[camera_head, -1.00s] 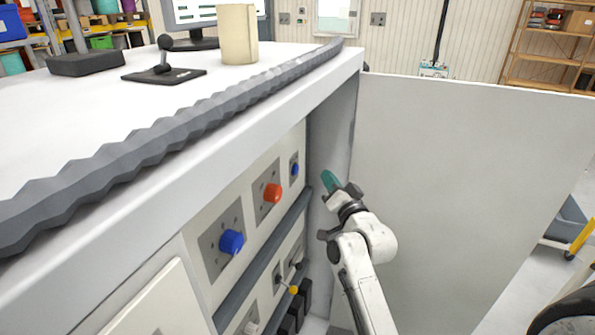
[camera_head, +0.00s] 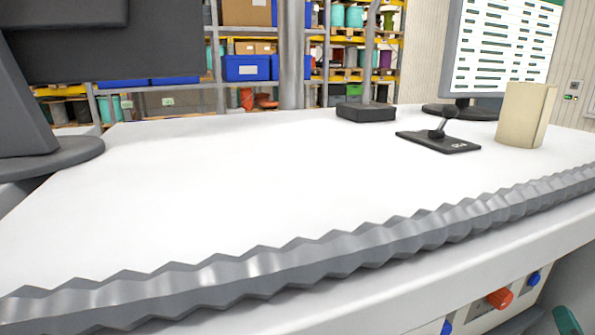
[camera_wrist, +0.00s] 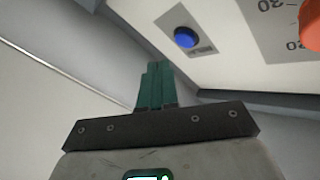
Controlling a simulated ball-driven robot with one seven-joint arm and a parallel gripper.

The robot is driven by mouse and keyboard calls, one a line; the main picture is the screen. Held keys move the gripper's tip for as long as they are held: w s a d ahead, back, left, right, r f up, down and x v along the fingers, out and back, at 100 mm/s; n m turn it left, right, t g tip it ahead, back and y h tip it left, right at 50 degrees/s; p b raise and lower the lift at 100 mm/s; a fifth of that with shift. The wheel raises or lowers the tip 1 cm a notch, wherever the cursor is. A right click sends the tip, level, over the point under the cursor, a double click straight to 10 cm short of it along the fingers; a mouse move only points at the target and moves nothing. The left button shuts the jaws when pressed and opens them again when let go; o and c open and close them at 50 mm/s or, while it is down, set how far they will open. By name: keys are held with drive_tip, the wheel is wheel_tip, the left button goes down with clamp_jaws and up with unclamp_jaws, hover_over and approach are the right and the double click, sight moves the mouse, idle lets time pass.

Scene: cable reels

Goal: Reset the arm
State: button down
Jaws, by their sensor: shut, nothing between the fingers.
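My gripper (camera_wrist: 154,88) shows in the wrist view with its green fingers together and nothing between them. It points toward the cabinet's control panel, apart from a blue button (camera_wrist: 185,37). In the head view only a green finger tip (camera_head: 566,321) shows at the lower right corner, below the counter. The rest of my arm is out of the head view.
A white counter (camera_head: 230,190) with a grey ribbed edge (camera_head: 330,248) fills the head view. On it stand a joystick (camera_head: 440,135), a beige block (camera_head: 525,115) and monitors (camera_head: 505,50). Below are a red knob (camera_head: 499,298) and blue knobs. Shelves stand behind.

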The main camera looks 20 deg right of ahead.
drive_tip(key=a+f+n+g+y, duration=0.3)
drive_tip(key=a+f+n+y, duration=0.15)
drive_tip(key=a+f, duration=0.55)
drive_tip(key=a+f+n+g+y, duration=0.4)
drive_tip(key=a+f, duration=0.3)
drive_tip(key=a, duration=0.5)
drive_tip(key=s+a+f+n+g+y, duration=0.1)
drive_tip(key=s+a+f+n+g, duration=0.1)
drive_tip(key=s+a, duration=0.3)
drive_tip(key=s+a+f+n+g+y+b, duration=0.1)
drive_tip(key=s+a+f+n+g+y, duration=0.1)
drive_tip(key=s, duration=0.9)
drive_tip(key=a+f+n+g, duration=0.1)
drive_tip(key=a+f+g, duration=0.1)
drive_tip(key=a, duration=0.1)
drive_tip(key=shift+s+a+f+g+b, duration=0.2)
drive_tip(key=shift+s+a+g+b, duration=0.1)
drive_tip(key=shift+g, duration=0.1)
